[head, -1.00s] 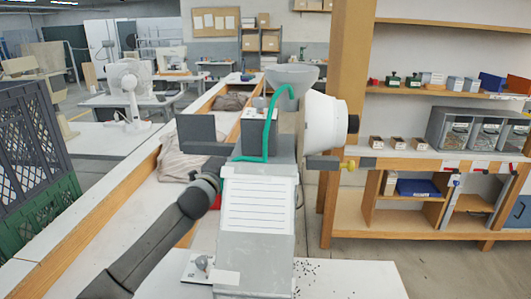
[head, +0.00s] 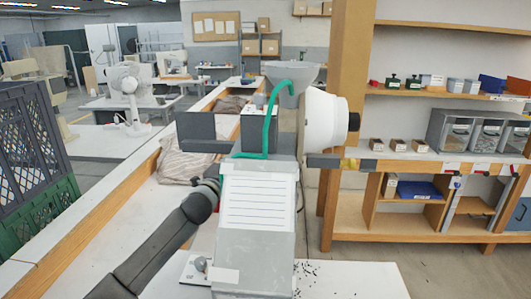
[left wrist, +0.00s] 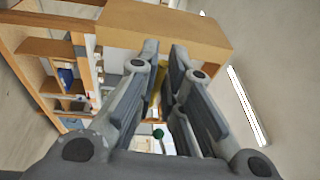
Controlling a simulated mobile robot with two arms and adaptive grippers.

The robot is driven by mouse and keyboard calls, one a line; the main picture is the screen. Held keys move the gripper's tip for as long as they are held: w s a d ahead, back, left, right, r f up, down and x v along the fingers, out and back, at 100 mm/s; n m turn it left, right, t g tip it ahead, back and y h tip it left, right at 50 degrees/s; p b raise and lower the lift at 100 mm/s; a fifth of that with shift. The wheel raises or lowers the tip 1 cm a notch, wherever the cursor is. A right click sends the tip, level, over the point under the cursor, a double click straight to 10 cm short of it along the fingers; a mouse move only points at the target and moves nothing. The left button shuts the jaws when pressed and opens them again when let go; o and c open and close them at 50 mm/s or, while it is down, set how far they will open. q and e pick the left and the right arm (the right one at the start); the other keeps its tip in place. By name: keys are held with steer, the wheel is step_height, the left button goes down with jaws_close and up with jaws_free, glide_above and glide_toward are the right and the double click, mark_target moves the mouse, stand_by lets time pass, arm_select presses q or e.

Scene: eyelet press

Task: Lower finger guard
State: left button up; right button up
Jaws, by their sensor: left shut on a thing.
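The eyelet press stands in the middle of the head view, with a grey body (head: 255,215), a ribbed white front and a white round housing (head: 325,118). A bent green rod, which looks like the finger guard (head: 268,125), rises over the press head. Its upper end bends over in front of a grey funnel (head: 291,72). My right gripper is not in view.
A wooden shelf post (head: 345,210) stands just right of the press, with shelves of small boxes beyond. A dark plate (head: 196,128) juts left from the press head. A crumpled cloth (head: 180,165) lies on the bench behind my left arm. A dark crate (head: 35,150) is at far left.

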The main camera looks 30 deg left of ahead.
arm_select(q)
steer(key=f+b, duration=0.2)
steer(key=f, duration=0.3)
steer(key=shift+s+d+f+b, duration=0.1)
steer(key=shift+s+d+b, duration=0.1)
steer(key=shift+s+b, duration=0.15)
stand_by(0.8)
steer(key=o, duration=0.7)
steer(key=s+p, duration=0.1)
steer(key=s, duration=0.6)
steer(key=shift+a+p, duration=0.3)
steer(key=shift+p, duration=0.05)
